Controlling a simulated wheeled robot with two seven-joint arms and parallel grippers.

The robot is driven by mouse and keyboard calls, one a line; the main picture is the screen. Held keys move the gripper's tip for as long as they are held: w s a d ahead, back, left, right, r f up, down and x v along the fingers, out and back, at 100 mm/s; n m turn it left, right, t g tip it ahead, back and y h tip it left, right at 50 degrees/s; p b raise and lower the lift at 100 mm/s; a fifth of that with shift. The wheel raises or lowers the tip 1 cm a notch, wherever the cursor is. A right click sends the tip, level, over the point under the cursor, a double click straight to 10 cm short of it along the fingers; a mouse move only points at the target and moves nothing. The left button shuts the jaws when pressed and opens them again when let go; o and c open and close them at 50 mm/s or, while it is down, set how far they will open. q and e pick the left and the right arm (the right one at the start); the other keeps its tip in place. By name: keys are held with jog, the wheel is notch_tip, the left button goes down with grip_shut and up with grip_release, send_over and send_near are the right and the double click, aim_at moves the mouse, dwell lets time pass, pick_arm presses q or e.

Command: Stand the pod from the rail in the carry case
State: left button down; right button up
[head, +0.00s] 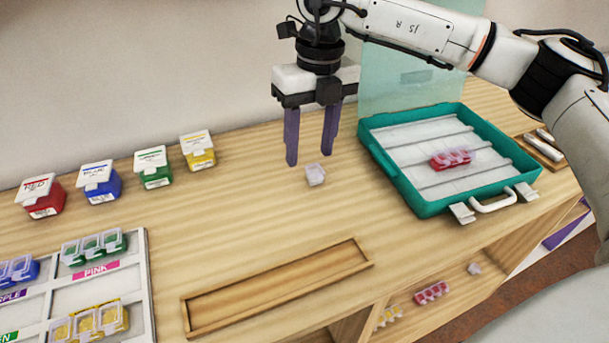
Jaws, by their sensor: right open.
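A long wooden tray (275,288), perhaps the rail, is empty near the front edge. My left gripper is out of view.
Red (41,197), blue (99,182), green (153,168) and yellow (198,151) labelled boxes stand along the back left. A white sorting board (140,290) with coloured pods is at front left. More pods (432,292) lie on a lower shelf. The mid-table is clear.

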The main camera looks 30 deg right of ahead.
aim_at(315, 169)
jog(key=shift+d+r+m+h, duration=0.3)
jog(key=shift+d+m, duration=0.1)
jog(key=shift+d, duration=0.4)
jog(key=shift+d+f, duration=0.15)
jog(key=shift+d, duration=0.05)
jog(key=f, duration=0.4)
jog(key=f+p, duration=0.1)
jog(key=f, duration=0.2)
jog(key=shift+w+a, duration=0.2)
jog(key=shift+w, duration=0.2)
jog(key=shift+c, duration=0.4)
grip_shut()
jog(key=shift+r, duration=0.15)
